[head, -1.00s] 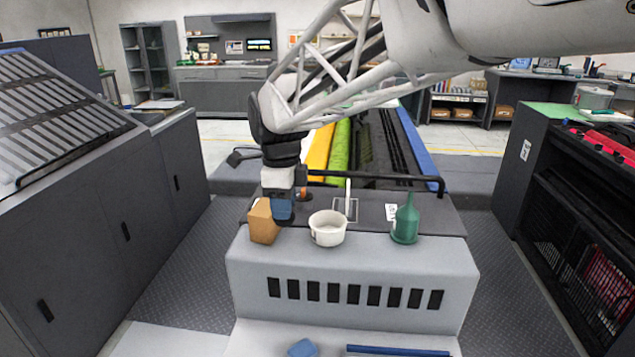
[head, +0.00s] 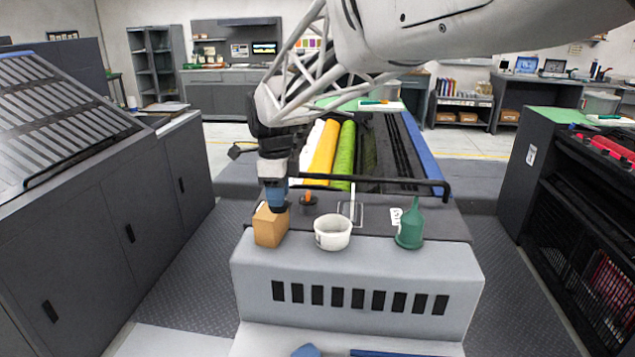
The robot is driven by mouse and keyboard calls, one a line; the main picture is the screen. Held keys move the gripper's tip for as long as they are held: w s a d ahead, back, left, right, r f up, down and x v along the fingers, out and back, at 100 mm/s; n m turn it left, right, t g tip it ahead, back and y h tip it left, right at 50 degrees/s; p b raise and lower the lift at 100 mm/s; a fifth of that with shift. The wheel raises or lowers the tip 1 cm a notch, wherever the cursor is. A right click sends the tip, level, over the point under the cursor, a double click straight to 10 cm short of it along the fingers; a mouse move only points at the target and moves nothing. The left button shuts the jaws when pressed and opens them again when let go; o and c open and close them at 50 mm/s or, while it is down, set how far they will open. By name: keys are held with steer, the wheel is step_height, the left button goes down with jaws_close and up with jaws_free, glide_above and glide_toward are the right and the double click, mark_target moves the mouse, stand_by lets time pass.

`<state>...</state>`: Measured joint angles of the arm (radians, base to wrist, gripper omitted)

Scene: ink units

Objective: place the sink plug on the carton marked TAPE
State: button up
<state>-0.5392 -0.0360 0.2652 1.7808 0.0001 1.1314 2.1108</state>
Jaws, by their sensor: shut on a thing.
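The brown carton (head: 270,231) stands at the left end of the grey machine's top; no marking can be read on it. My gripper (head: 276,201) points down just above the carton's top. It is shut on a small dark thing, seemingly the sink plug (head: 281,209), mostly hidden by the blue fingers. The plug is over the carton's right part; whether it touches the top cannot be told.
A white bowl (head: 332,232) stands just right of the carton. A small dark round thing with an orange top (head: 308,199) sits behind it. A green funnel-shaped thing (head: 410,228) stands farther right. A black bar (head: 375,181) crosses behind.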

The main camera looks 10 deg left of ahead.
steer(key=w+a, duration=0.1)
steer(key=w, duration=0.1)
steer(key=w+a, duration=0.1)
steer(key=w, duration=0.1)
steer(key=w+a, duration=0.2)
steer(key=w, duration=0.1)
steer(key=shift+a+f, duration=0.1)
steer(key=shift+f, duration=0.25)
steer(key=shift+f, duration=1.8)
steer(key=o, duration=0.9)
steer(key=shift+f, duration=0.1)
step_height(320, 180, up, 12)
steer(key=shift+r, duration=0.15)
